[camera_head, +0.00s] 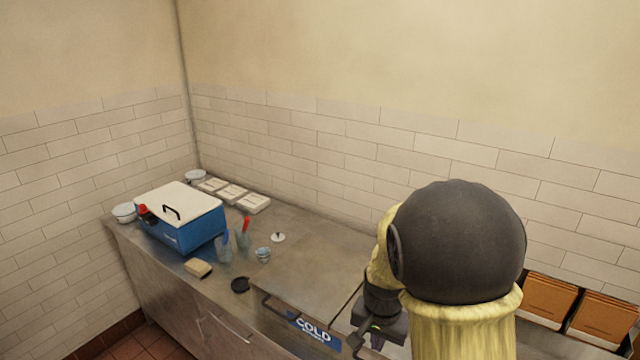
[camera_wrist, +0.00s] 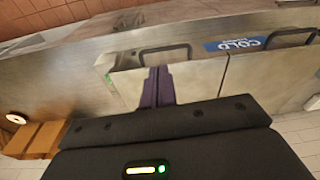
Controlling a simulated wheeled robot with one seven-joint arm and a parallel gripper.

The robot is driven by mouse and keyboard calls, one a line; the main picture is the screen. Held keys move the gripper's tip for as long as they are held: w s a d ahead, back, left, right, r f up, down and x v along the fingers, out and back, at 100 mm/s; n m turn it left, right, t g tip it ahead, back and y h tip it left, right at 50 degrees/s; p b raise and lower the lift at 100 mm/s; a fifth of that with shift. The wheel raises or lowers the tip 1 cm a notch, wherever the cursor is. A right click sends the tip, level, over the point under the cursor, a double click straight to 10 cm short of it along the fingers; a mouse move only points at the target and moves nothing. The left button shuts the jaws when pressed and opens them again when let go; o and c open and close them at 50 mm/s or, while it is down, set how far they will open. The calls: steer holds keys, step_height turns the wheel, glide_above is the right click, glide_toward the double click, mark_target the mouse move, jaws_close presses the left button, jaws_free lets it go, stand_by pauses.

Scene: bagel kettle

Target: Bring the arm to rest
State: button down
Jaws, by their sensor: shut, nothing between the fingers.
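My gripper (camera_head: 377,342) is low in the head view, right of the blue COLD sign (camera_head: 315,328), partly hidden by my own arm. In the wrist view its dark purple fingers (camera_wrist: 157,85) are together, with nothing between them. They are in front of the steel counter's lid panels (camera_wrist: 195,82). I cannot tell how far they are from the steel. My arm is bent, its large dark and yellow joint filling the right of the head view.
A blue box with a white lid (camera_head: 182,205) stands at the counter's left end. Cups with utensils (camera_head: 242,238), a sponge (camera_head: 198,268) and a black disc (camera_head: 240,284) are nearer. Orange-brown boxes (camera_head: 548,297) stand at right. Lid handles (camera_wrist: 165,54) stick out near my fingers.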

steer(key=s+f+n+b, duration=0.1)
steer(key=s+n+b, duration=0.1)
steer(key=s, duration=0.3)
steer(key=s+d+f+n+t+b, duration=0.1)
steer(key=s+n+b, duration=0.2)
steer(key=s+n, duration=0.1)
steer(key=shift+s+d+f, duration=0.2)
steer(key=shift+s+f, duration=0.05)
steer(key=shift+s, duration=0.5)
